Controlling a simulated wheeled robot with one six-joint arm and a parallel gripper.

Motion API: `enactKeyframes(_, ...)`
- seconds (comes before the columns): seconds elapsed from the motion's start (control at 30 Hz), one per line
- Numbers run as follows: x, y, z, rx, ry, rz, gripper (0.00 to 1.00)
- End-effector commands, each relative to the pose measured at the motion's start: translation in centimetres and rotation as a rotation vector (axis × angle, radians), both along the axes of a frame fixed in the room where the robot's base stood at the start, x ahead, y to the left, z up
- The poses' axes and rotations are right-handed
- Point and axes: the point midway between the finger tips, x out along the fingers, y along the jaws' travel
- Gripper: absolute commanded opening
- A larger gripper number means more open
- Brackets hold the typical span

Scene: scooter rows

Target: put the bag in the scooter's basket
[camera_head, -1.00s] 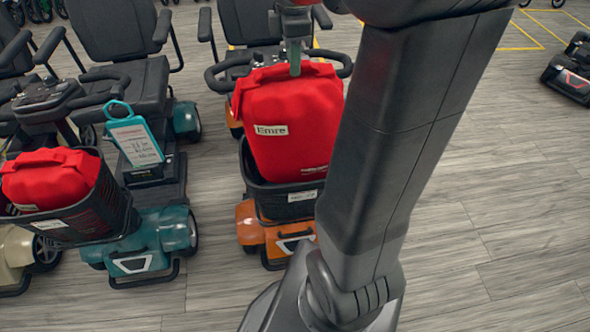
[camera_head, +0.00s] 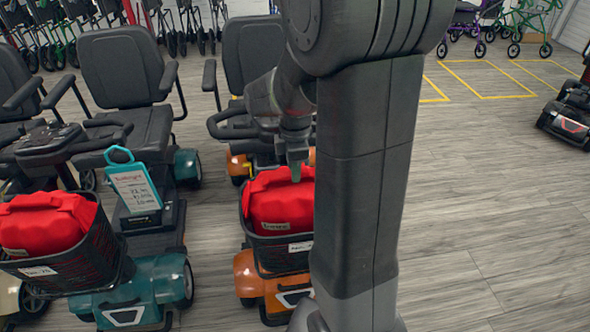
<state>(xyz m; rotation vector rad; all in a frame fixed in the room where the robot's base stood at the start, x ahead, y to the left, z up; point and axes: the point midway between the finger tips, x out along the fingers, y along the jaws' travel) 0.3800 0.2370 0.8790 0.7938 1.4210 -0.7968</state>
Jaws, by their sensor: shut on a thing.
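The red bag (camera_head: 281,203) with a small name label sits low inside the black front basket (camera_head: 283,252) of the orange scooter (camera_head: 257,277). Its top stands above the rim. My gripper (camera_head: 296,175) is at the top of the bag, pointing down, shut on it. The right side of the bag and basket is hidden behind my arm.
A teal scooter (camera_head: 163,277) stands to the left, with another red bag (camera_head: 42,222) in a basket (camera_head: 75,265) beside it. A teal-framed tag (camera_head: 135,188) hangs there. Open floor (camera_head: 480,220) lies to the right; a dark scooter (camera_head: 567,122) stands at the far right.

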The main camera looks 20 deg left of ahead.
Motion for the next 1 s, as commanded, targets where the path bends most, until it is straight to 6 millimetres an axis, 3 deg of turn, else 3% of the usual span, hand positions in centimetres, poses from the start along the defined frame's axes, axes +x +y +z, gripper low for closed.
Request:
enactKeyframes(0.4, 0.0, 0.0, -0.6, 0.001, -0.002, 0.000, 0.00)
enactKeyframes(0.43, 0.0, 0.0, -0.5, 0.001, -0.001, 0.000, 0.25)
enactKeyframes(0.5, 0.0, 0.0, -0.5, 0.001, -0.001, 0.000, 0.39)
enactKeyframes(0.53, 0.0, 0.0, -0.5, 0.001, -0.001, 0.000, 0.41)
enactKeyframes(0.83, 0.0, 0.0, -0.2, 0.001, -0.001, 0.000, 0.41)
enactKeyframes(1.0, 0.1, 0.1, 1.8, 0.005, -0.004, 0.000, 0.41)
